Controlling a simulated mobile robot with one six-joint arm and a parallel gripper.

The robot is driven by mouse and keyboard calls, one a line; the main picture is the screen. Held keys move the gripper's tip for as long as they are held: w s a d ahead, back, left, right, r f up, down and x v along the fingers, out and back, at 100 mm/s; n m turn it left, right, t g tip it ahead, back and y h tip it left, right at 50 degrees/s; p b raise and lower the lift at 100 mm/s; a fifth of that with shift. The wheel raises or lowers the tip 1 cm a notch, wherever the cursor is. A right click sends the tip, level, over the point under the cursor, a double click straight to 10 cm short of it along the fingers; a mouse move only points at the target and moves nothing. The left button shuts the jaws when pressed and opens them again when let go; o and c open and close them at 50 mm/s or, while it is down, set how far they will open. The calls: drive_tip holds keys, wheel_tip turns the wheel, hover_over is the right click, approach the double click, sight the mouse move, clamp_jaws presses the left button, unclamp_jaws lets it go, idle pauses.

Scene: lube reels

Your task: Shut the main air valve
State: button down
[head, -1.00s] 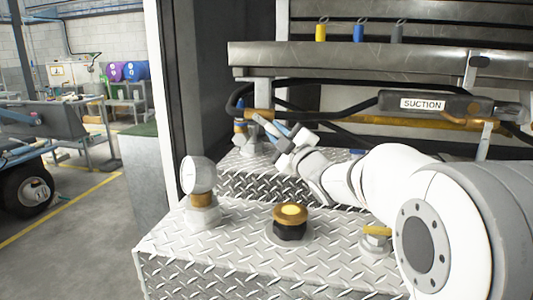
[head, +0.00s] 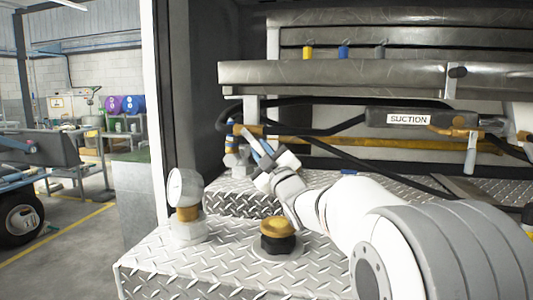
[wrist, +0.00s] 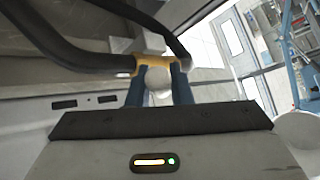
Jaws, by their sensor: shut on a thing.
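A brass-coloured fitting (head: 246,130) with blue parts sits on a pale valve base (head: 239,160) at the back left of the tread-plate deck. My gripper (head: 254,140) reaches it from the right with blue fingers. In the wrist view, the dark blue fingers of my gripper (wrist: 158,92) are shut on a pale rounded end (wrist: 157,79), right in front of the brass-coloured piece (wrist: 151,62). The fingers hide much of the held part. I cannot read a label that names it as the main air valve.
A round gauge (head: 184,187) stands at the deck's front left. A black and yellow knob (head: 278,235) stands right of it, near my arm. Black hoses (head: 320,128) and a SUCTION label (head: 408,119) lie behind. A metal shelf (head: 340,74) crosses above.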

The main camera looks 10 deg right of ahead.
drive_tip(key=c, duration=1.3)
unclamp_jaws()
drive_tip(key=shift+s, duration=0.1)
drive_tip(key=shift+s, duration=0.1)
drive_tip(key=v, duration=0.7)
drive_tip(key=shift+s+f, duration=0.15)
drive_tip(key=shift+s, duration=0.15)
drive_tip(key=shift+d, duration=0.15)
drive_tip(key=shift+c, duration=0.5)
